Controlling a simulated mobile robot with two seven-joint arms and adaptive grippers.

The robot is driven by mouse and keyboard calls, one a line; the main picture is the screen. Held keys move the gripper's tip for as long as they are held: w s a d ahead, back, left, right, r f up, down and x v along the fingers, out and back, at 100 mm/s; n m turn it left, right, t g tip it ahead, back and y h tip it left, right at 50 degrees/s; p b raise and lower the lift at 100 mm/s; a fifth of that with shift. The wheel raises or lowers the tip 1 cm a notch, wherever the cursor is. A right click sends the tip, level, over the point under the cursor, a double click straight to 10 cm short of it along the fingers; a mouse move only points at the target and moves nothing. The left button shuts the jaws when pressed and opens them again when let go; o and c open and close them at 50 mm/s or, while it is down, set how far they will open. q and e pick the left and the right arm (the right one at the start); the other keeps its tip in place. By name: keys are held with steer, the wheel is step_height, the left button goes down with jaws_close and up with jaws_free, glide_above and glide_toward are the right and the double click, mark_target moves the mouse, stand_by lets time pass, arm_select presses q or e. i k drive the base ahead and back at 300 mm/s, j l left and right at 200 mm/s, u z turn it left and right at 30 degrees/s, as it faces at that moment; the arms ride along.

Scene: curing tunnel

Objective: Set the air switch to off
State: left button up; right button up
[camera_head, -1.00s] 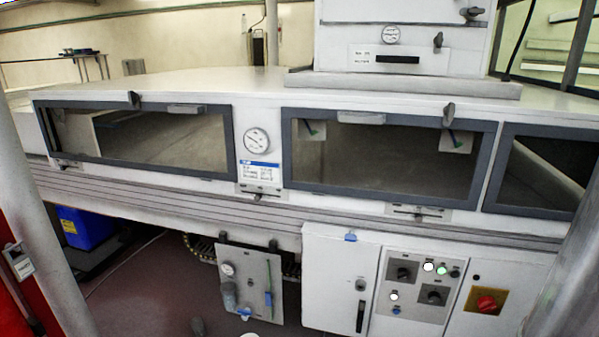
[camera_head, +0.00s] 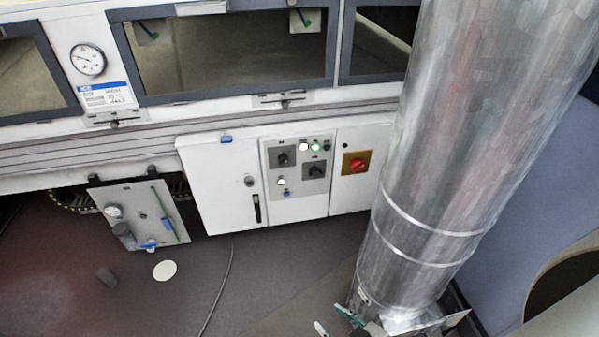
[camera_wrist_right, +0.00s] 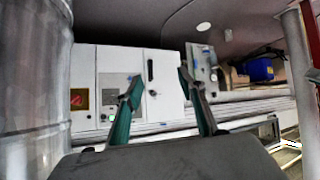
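The control panel (camera_head: 297,192) on the low white cabinet carries two black rotary switches, an upper left one (camera_head: 283,159) and a lower right one (camera_head: 316,170). Their labels are too small to read, so I cannot tell which is the air switch. A green lamp (camera_head: 315,147) and white lamps show beside them. The panel appears inverted in the right wrist view (camera_wrist_right: 118,90). My right gripper (camera_head: 335,322) is at the bottom of the head view, well short of the panel. In the wrist view its green-padded fingers (camera_wrist_right: 160,80) are apart and empty. My left gripper is out of view.
A large metal duct (camera_head: 440,150) stands right of the cabinet, close to my right gripper. A red knob on a yellow plate (camera_head: 356,162) is right of the panel. A cabinet door (camera_head: 222,185) and a gauge-and-valve plate (camera_head: 143,215) are left.

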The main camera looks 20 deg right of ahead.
mark_target(282, 158)
steer(key=z, duration=1)
steer(key=i+l+z, duration=0.15)
steer(key=z, duration=0.15)
steer(key=i+l+z, duration=0.15)
steer(key=l+z, duration=0.15)
